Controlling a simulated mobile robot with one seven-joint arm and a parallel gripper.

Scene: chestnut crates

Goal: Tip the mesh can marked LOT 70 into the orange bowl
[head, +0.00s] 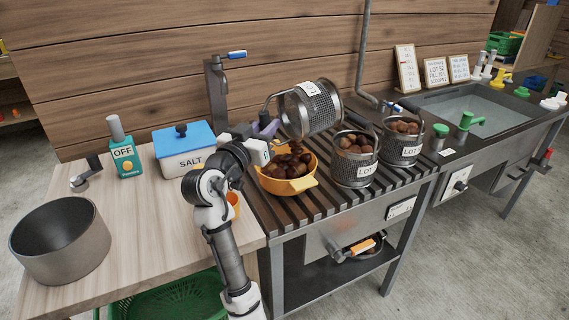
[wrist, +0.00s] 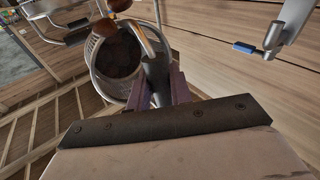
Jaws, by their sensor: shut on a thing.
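A mesh can (head: 322,112) is tilted far over above the orange bowl, its mouth down to the left; its label begins "LO", the number unreadable. My gripper (head: 264,129) is shut on this can's handle, which also shows between the purple fingers (wrist: 160,90) in the wrist view. The orange bowl (head: 306,184) stands on the slatted top and holds a heap of chestnuts (head: 284,168). Several chestnuts show between the can's mouth and the bowl. In the wrist view the can's rim (wrist: 92,62) and dark inside show, with chestnuts at the picture's top edge.
Two upright mesh cans full of chestnuts, a nearer one (head: 352,174) and a farther one (head: 402,152), stand right of the bowl. A sink (head: 470,105) lies at right.

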